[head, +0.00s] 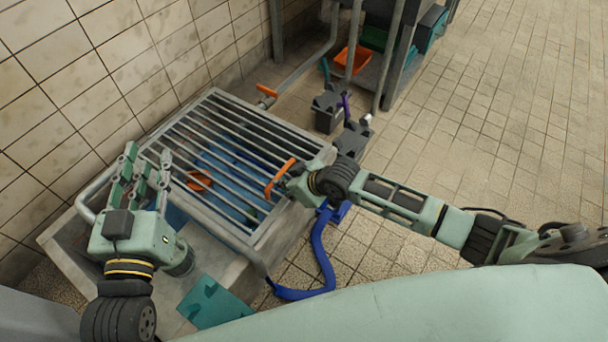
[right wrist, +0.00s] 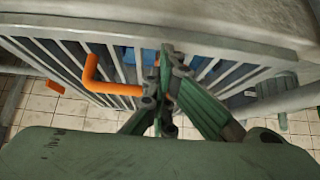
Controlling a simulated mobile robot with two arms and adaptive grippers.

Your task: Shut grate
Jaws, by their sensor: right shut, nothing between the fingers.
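The grate (head: 228,133) is a grey metal frame with parallel bars, lying across a concrete basin (head: 213,262). I cannot tell whether it sits fully flush. Blue and orange things show beneath its bars. My right gripper (head: 280,183) is at the grate's right side, beside an orange handle (head: 280,174). In the right wrist view, its fingers (right wrist: 165,95) are together and empty, close to the bars, with the orange handle (right wrist: 105,80) to their left. My left gripper (head: 147,160) is at the grate's left edge, fingers apart, with nothing seen between them.
A tiled wall (head: 110,60) borders the left side. Behind the grate stand dark pump-like units (head: 328,108) and a rack with an orange bin (head: 352,60). A blue strap or hose (head: 322,255) lies in front on the floor. Open tiled floor (head: 500,120) is to the right.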

